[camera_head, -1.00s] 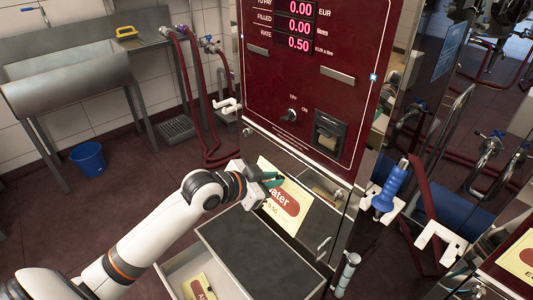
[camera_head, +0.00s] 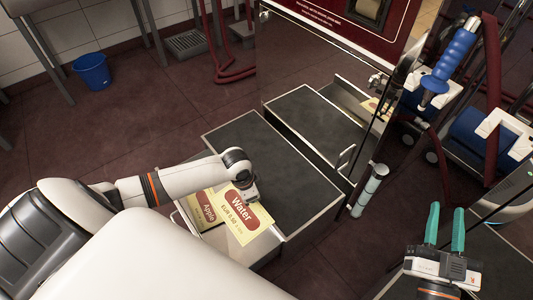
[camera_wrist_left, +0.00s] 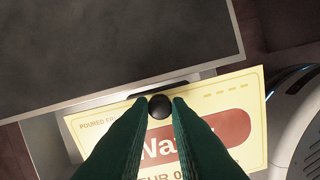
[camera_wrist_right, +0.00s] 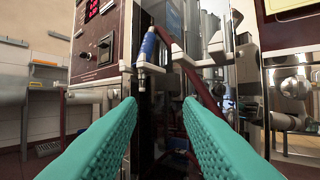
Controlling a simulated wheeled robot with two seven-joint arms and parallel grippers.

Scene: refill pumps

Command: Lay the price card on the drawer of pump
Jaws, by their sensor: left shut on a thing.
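The yellow price card reading "Water" (camera_head: 243,217) is held by my left gripper (camera_head: 254,192) over the front part of the pump's open drawer (camera_head: 275,165). In the left wrist view the closed green fingertips (camera_wrist_left: 159,108) meet at a black knob (camera_wrist_left: 159,106) above the card (camera_wrist_left: 240,100). I cannot tell whether the card touches the drawer. An "Apple" card (camera_head: 204,212) lies at the drawer's front, partly behind the Water card.
The pump's mirror-like front (camera_head: 300,65) stands behind the drawer and reflects it. A blue-handled nozzle (camera_head: 449,58) hangs in a white holder at the right. A blue bucket (camera_head: 92,72) stands on the floor at the left. The floor left of the drawer is clear.

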